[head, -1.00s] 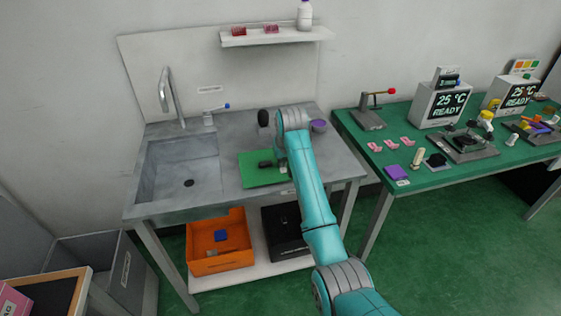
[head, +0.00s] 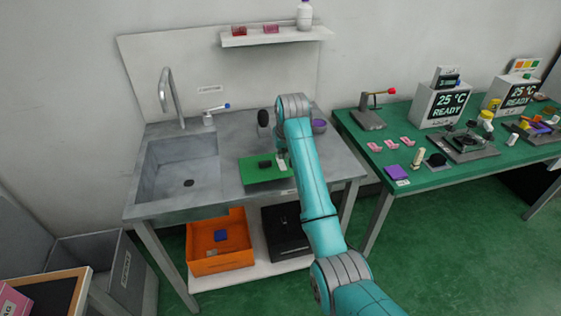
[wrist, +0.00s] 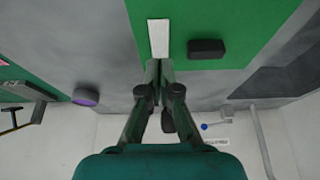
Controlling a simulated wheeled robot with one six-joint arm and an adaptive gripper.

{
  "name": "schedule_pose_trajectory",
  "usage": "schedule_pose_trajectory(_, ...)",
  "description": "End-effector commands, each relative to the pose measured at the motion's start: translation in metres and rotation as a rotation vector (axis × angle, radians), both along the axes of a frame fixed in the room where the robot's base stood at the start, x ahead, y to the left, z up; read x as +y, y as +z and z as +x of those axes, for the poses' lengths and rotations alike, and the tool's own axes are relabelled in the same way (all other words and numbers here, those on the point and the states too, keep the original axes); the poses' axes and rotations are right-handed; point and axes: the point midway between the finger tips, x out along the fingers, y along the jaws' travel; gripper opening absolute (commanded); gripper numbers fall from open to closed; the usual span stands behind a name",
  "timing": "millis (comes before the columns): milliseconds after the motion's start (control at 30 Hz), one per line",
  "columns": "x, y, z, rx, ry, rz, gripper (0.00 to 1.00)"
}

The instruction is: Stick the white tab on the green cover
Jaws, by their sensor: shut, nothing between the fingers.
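The green cover (head: 256,176) lies on the grey counter to the right of the sink. It also shows in the wrist view (wrist: 230,20). The white tab (wrist: 158,38) is a narrow strip lying over the green cover; in the head view it shows as a small pale strip (head: 282,164) beside my arm. A black block (wrist: 206,49) sits on the cover next to the tab. My gripper (wrist: 159,64) is shut and empty, its fingertips at the near end of the tab in the wrist view. I cannot tell whether they touch it.
The sink basin (head: 180,168) is left of the cover, with a tap (head: 172,97) behind. A dark upright object (head: 263,118) and a purple-topped cup (head: 319,126) stand behind the cover. A green bench (head: 365,143) with instruments stands to the right.

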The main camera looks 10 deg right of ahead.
Motion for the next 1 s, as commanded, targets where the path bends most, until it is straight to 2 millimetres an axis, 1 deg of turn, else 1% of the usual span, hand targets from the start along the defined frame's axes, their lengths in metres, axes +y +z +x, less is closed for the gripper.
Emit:
schedule_pose_trajectory(300,0.0,0.023,0.0,-0.002,0.0,0.0,0.0)
schedule_pose_trajectory(500,0.0,0.032,0.0,0.0,0.0,0.0,0.0)
schedule_pose_trajectory(1000,0.0,0.033,0.0,0.0,0.0,0.0,0.0)
